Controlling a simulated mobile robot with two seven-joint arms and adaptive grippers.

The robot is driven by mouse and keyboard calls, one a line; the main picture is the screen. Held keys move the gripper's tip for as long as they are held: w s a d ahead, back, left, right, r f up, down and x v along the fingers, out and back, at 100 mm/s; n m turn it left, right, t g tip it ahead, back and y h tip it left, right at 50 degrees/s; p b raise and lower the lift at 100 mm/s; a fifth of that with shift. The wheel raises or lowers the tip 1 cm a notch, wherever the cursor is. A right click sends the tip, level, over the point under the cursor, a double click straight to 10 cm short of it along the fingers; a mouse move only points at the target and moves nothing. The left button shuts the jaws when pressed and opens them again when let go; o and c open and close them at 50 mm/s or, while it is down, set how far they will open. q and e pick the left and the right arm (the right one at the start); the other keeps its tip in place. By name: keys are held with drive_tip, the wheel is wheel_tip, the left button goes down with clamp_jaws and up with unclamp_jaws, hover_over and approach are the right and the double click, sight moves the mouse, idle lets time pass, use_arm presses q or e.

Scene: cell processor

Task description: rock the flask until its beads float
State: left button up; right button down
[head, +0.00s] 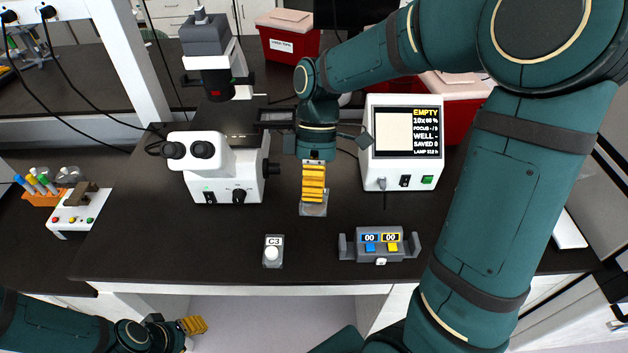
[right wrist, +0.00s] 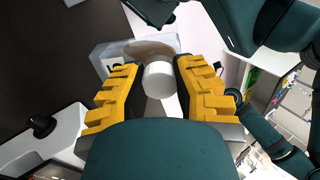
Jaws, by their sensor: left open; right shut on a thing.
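My right gripper (head: 314,183) is over the bench in the middle of the head view, shut on a clear flask (head: 313,210) whose lower part shows below the yellow fingers. In the right wrist view the white cap of the flask (right wrist: 158,83) sits between the two yellow fingers, with the clear body beyond and a brownish area inside. I cannot make out any beads. My left gripper (head: 194,326) is low at the left, in front of the bench edge, open and empty.
A white-capped item labelled C3 (head: 272,252) and a grey two-display counter (head: 380,246) stand at the front of the dark bench (head: 140,240). A microscope (head: 220,165) stands left of my right gripper, a screen unit (head: 402,140) right of it.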

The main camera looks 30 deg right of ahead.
drive_tip(key=t+h+b, duration=0.2)
drive_tip(key=b, duration=0.2)
drive_tip(key=t+h+b, duration=0.2)
drive_tip(key=t+b, duration=0.1)
drive_tip(key=b, duration=0.2)
drive_tip(key=t+h+b, duration=0.2)
drive_tip(key=t+b, duration=0.1)
drive_tip(key=b, duration=0.1)
drive_tip(key=shift+f+b, duration=0.25)
drive_tip(key=shift+b, duration=0.1)
drive_tip(key=shift+s+a+r+t+h+b, duration=0.1)
drive_tip(key=shift+r+t+h+b, duration=0.1)
drive_tip(key=shift+t+h+b, duration=0.25)
drive_tip(key=shift+r, duration=0.15)
drive_tip(key=g+y+p, duration=0.3)
drive_tip(key=g+p, duration=0.1)
drive_tip(key=p, duration=0.6)
drive_tip(key=shift+r, duration=0.2)
drive_tip(key=shift+f+g+y+p, duration=0.1)
drive_tip(key=shift+g+y+p, duration=0.15)
drive_tip(key=shift+p, duration=0.1)
drive_tip(key=shift+f, duration=0.15)
